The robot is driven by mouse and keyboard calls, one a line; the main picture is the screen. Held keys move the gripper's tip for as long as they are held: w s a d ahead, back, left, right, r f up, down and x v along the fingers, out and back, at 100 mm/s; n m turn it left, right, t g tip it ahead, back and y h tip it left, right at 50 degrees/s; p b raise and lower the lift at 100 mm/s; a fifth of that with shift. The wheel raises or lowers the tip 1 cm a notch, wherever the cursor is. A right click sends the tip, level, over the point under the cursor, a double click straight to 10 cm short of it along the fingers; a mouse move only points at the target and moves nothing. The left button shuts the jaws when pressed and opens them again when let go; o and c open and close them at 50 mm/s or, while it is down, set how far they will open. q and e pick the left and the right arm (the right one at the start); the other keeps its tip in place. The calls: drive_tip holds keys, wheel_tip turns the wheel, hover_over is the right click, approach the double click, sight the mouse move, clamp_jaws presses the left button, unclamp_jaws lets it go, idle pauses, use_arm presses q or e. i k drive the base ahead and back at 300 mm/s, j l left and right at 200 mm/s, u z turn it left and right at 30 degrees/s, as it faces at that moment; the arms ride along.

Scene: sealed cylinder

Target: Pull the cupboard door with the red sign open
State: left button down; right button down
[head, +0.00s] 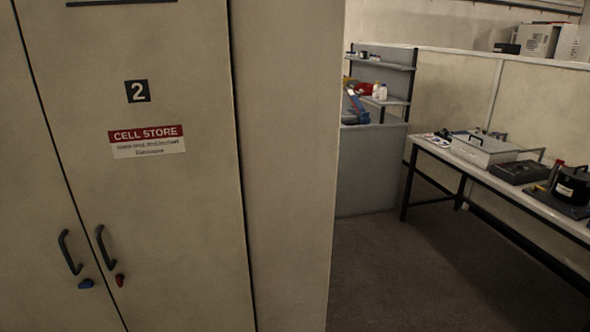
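The cupboard door with the red sign (190,230) is a tall beige panel in the left half of the head view, and it looks shut. A dark upright handle (106,248) is at the door's left edge. A small red piece (120,280) sits below that handle. Neither of my grippers is in view.
A neighbouring door (30,200) on the left has a dark handle (70,252) and a blue piece (86,284). At the right, a bench (520,184) carries a metal case (484,149) and other equipment. Carpet floor (430,250) lies clear between cupboard and bench.

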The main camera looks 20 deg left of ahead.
sight(135, 96)
drive_tip(key=u, duration=1.3)
